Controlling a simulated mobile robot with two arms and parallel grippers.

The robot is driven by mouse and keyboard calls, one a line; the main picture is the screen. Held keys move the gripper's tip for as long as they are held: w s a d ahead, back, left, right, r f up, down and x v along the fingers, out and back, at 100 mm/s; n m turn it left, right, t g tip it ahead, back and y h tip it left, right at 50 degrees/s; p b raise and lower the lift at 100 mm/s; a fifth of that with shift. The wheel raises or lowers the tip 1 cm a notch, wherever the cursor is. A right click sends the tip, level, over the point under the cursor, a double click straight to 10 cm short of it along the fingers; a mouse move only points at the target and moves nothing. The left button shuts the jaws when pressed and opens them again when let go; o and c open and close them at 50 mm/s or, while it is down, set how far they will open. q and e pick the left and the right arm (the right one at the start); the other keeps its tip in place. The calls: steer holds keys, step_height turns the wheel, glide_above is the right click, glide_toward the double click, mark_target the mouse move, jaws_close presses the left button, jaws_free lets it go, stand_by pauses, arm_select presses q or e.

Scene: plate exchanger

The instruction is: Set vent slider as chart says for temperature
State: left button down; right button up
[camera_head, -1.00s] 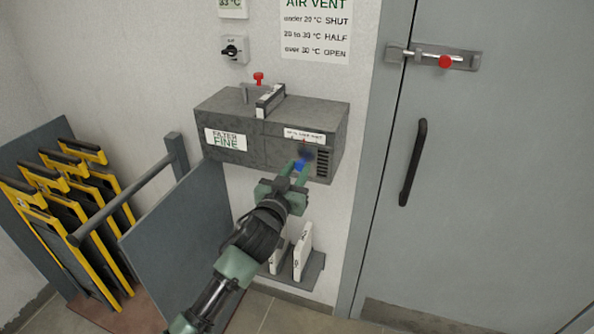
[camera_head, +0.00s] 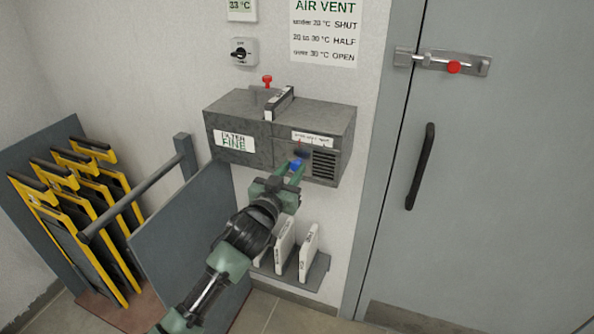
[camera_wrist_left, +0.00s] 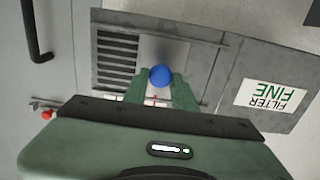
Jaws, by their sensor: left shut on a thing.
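The vent slider's blue knob (camera_head: 296,165) is on the right part of the front of the grey box (camera_head: 240,160). It also shows in the left wrist view (camera_wrist_left: 161,76), which sees the box upside down. My left gripper (camera_head: 291,173) is shut on the knob, with a green finger on each side of it. The slotted grille (camera_head: 323,164) lies uncovered to the right of the knob. The chart (camera_head: 325,35) reads AIR VENT: under 20 °C SHUT, 20 to 30 °C HALF, over 30 °C OPEN. The display (camera_head: 241,5), partly cut off, seems to read 33 °C.
A small label (camera_head: 313,136) is above the slider. A rotary switch (camera_head: 242,52) is on the wall. White panels (camera_head: 309,252) stand in a rack below the box. Yellow-framed filters (camera_head: 95,190) stand at the left. A door with a black handle (camera_head: 420,166) is at the right.

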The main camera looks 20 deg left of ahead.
arm_select(q)
steer(key=c, duration=1.3)
jaws_free()
steer(key=shift+a, duration=0.15)
steer(key=shift+o, duration=0.8)
steer(key=shift+a, duration=0.15)
steer(key=shift+s, duration=0.25)
steer(key=s+b, duration=0.2)
steer(key=s, duration=0.5)
steer(key=shift+s+a, duration=0.15)
